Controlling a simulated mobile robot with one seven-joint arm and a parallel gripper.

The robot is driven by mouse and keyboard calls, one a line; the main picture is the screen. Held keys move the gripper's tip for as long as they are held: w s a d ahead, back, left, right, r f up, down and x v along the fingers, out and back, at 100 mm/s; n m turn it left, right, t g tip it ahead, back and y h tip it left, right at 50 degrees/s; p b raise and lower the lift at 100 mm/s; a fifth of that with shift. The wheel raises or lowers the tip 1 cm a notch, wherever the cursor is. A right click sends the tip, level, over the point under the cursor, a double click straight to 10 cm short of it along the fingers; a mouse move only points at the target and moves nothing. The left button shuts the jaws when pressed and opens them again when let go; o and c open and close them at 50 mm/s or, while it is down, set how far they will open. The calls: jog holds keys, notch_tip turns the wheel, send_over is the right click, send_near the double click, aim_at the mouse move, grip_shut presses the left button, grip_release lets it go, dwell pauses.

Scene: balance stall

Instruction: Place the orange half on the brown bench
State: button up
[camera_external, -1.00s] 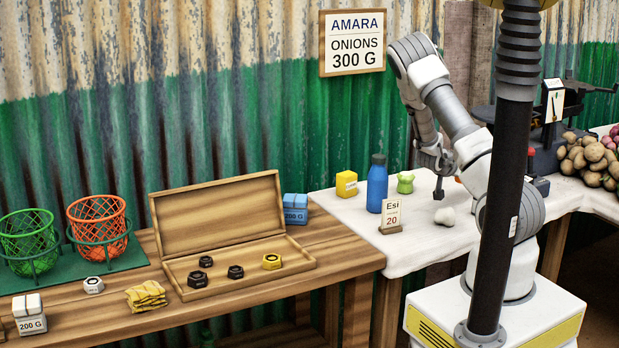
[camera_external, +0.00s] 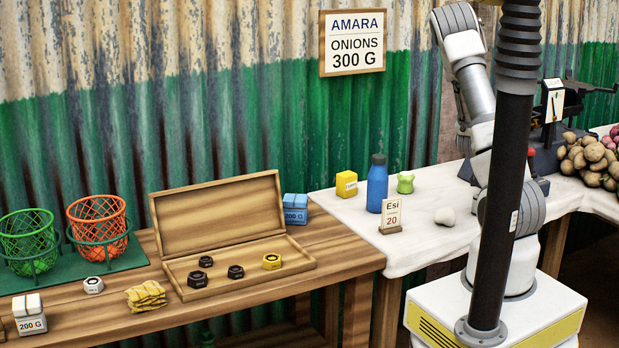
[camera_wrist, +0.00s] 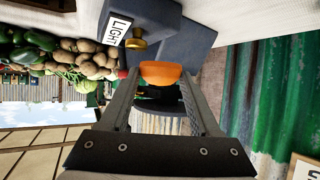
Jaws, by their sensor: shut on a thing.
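The orange half (camera_wrist: 162,72) is between my gripper's fingertips in the wrist view, its rounded orange side showing. My gripper (camera_wrist: 161,88) is shut on it. In the external view my arm is folded up at the right, and I cannot make out the orange half there. The brown bench (camera_external: 345,256) is the wooden table at the left of that view, away from my gripper.
A pale cloth-covered table (camera_external: 345,208) adjoins the bench, with a blue bottle (camera_external: 377,185), a price card (camera_external: 391,215) and a white lump (camera_external: 445,216). The bench holds an open wooden box (camera_external: 226,289), a yellow cloth (camera_external: 147,296) and net baskets (camera_external: 98,228). Its front right is bare.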

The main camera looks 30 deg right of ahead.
jog(key=w+a+n+t+y+p, duration=0.1)
jog(key=w+a+n+t+y, duration=0.25)
jog(key=a+n+y, duration=0.35)
jog(key=w+a+n+t+y, duration=0.3)
jog(key=w+a+n+y, duration=0.25)
jog(key=a, duration=0.45)
jog(key=s+a+n+g+y+p, duration=0.1)
jog(key=s+a+n+g+y, duration=0.25)
jog(key=s+a+n, duration=0.4)
jog(key=s+a+n+g+y, duration=0.3)
jog(key=s+a+n+y, duration=0.15)
jog(key=a, duration=0.55)
jog(key=shift+m+y, duration=0.25)
jog(key=b+x, duration=0.1)
jog(key=x, duration=0.3)
jog(key=s+b+x, duration=0.1)
jog(key=x, duration=0.4)
jog(key=s+a+b+x, duration=0.1)
jog(key=x, duration=0.3)
jog(key=shift+a+f, duration=0.25)
jog(key=shift+f, duration=0.1)
jog(key=shift+w+f+b, duration=0.1)
jog(key=shift+f+b, duration=0.95)
jog(key=shift+f, duration=0.95)
jog(key=shift+f, duration=0.1)
